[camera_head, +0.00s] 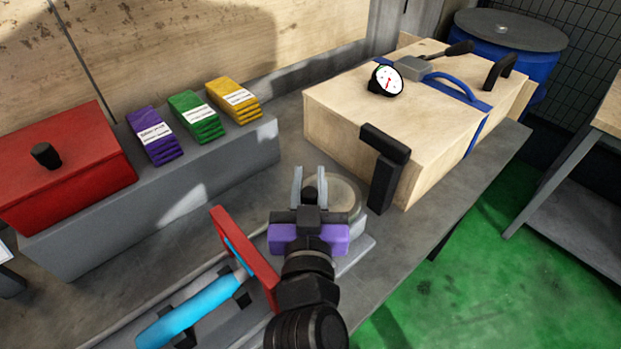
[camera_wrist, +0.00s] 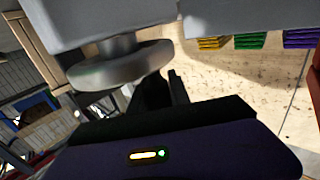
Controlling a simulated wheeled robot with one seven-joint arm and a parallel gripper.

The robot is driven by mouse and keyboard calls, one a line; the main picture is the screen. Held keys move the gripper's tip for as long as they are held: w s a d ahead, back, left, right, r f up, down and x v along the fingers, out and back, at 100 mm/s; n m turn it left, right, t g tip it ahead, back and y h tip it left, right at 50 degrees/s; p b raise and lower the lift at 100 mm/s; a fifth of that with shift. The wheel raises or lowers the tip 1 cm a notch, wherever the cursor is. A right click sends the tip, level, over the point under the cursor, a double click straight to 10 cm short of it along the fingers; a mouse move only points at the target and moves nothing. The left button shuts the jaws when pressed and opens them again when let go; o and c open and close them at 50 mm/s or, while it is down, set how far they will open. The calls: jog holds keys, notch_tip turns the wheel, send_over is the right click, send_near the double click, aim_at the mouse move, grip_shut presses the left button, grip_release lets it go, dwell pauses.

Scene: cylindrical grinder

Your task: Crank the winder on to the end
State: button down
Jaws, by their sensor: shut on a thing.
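The winder's round grey wheel (camera_head: 346,196) sits on the bench, partly hidden behind my gripper. It also shows in the wrist view (camera_wrist: 118,68), at upper left. My gripper (camera_head: 310,180) reaches over the wheel's left side. Its two pale fingers are shut on a small dark crank knob (camera_head: 310,194). In the wrist view the dark fingers beside the wheel hide most of the grip. I cannot tell the crank's exact angle.
A wooden box (camera_head: 345,110) with a dial gauge (camera_head: 387,80) and a black upright handle (camera_head: 385,175) stands close right. A red plate (camera_head: 245,258) and blue cylinder (camera_head: 195,308) are close left. A grey ledge (camera_head: 225,160) carries a red box (camera_head: 65,165) and coloured packs.

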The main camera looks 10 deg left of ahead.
aim_at(311, 199)
jog(key=c, duration=1.2)
grip_release()
jog(key=shift+s+a+y, duration=0.2)
jog(key=shift+a+y, duration=0.1)
jog(key=shift+a, duration=0.3)
jog(key=shift+c, duration=0.2)
jog(key=shift+a, duration=0.1)
jog(key=shift+s+d, duration=0.6)
jog(key=shift+s, duration=0.2)
jog(key=shift+s+d, duration=0.55)
jog(key=shift+s, duration=0.25)
jog(key=shift+s+d+b, duration=0.25)
jog(key=shift+s+d, duration=0.2)
jog(key=shift+s, duration=0.3)
jog(key=shift+s+d+b, duration=0.25)
jog(key=shift+s+d, duration=0.2)
jog(key=shift+s, duration=0.3)
jog(key=shift+s+d+b, duration=0.25)
jog(key=shift+s+d, duration=0.2)
jog(key=shift+s, duration=0.3)
jog(key=b+v, duration=0.1)
jog(key=v, duration=0.6)
jog(key=shift+s+b, duration=0.35)
jog(key=shift+s, duration=0.05)
